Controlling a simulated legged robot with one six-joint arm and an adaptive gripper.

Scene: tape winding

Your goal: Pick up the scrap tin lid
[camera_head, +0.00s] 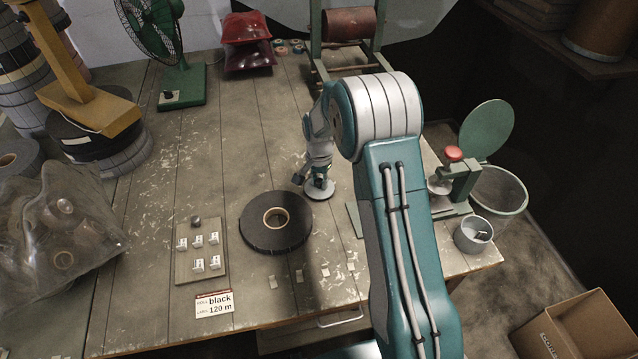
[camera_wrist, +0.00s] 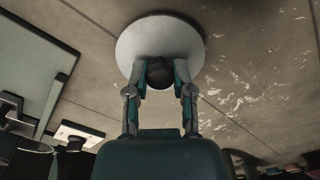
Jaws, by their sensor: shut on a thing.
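The scrap tin lid is a pale grey round disc with a dark knob. In the head view the lid (camera_head: 321,194) is over the worktable, just right of the black tape roll. In the wrist view the lid (camera_wrist: 133,50) is seen from above. My gripper (camera_head: 319,180) is above it, and in the wrist view both fingers of my gripper (camera_wrist: 160,76) close on the knob. I cannot tell whether the lid touches the table. An open grey tin (camera_head: 460,238) with bits inside stands at the table's right edge.
The black tape roll (camera_head: 254,228) lies close to the left of the lid. A green press (camera_head: 462,182) with a red knob stands at the right, beside a bin (camera_head: 510,190). A small board with white pieces (camera_head: 187,263) is front left. Bare table (camera_head: 225,130) lies behind the roll.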

